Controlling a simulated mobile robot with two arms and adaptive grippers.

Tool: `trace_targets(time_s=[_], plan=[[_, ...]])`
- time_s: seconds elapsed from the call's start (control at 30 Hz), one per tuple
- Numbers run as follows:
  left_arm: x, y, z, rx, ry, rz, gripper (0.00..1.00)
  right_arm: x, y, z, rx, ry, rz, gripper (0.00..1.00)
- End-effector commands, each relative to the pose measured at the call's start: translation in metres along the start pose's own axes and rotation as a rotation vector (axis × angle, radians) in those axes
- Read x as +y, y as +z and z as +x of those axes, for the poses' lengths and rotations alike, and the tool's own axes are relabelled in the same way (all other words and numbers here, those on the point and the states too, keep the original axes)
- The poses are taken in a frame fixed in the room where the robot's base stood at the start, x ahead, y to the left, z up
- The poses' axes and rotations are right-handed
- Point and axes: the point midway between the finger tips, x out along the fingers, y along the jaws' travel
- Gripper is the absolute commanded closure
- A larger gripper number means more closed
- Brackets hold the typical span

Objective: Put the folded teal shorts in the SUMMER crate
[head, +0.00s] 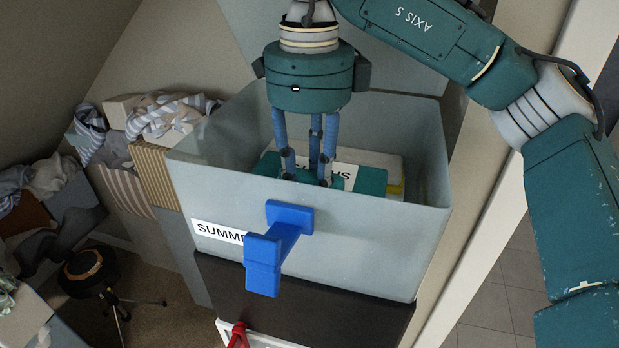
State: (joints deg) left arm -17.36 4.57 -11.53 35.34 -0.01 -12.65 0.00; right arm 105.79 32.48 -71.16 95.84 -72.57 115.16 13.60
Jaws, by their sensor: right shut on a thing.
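The SUMMER crate (365,245) is a pale grey-blue open box in the middle of the head view. Its white label (217,231) reads "SUMME", with the rest hidden behind the blue handle (278,243). My right gripper (312,180) points down inside the crate's opening, its blue fingers shut on the folded teal shorts (370,181). The shorts lie flat and carry a white band with dark lettering, partly covered by the fingers. The crate's front wall hides their underside, so I cannot tell what they rest on. My left gripper is out of view.
A pale item with a yellow edge (396,188) lies in the crate behind the shorts. The crate stands on a dark surface (300,307). A white door frame is at right.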

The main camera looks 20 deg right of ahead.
Motion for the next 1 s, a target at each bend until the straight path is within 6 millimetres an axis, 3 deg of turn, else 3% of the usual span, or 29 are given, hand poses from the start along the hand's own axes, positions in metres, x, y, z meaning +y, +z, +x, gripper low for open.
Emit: trace_targets(time_s=[0.87, 0.9, 1.0], plan=[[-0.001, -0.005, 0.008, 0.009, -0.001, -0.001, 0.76, 0.000, 0.000, 0.021, -0.002, -0.001, 0.000, 1.00], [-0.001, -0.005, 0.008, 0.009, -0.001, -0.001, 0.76, 0.000, 0.000, 0.021, -0.002, 0.000, 0.000, 0.70], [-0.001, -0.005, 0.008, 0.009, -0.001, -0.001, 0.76, 0.000, 0.000, 0.021, -0.001, 0.000, 0.000, 0.53]])
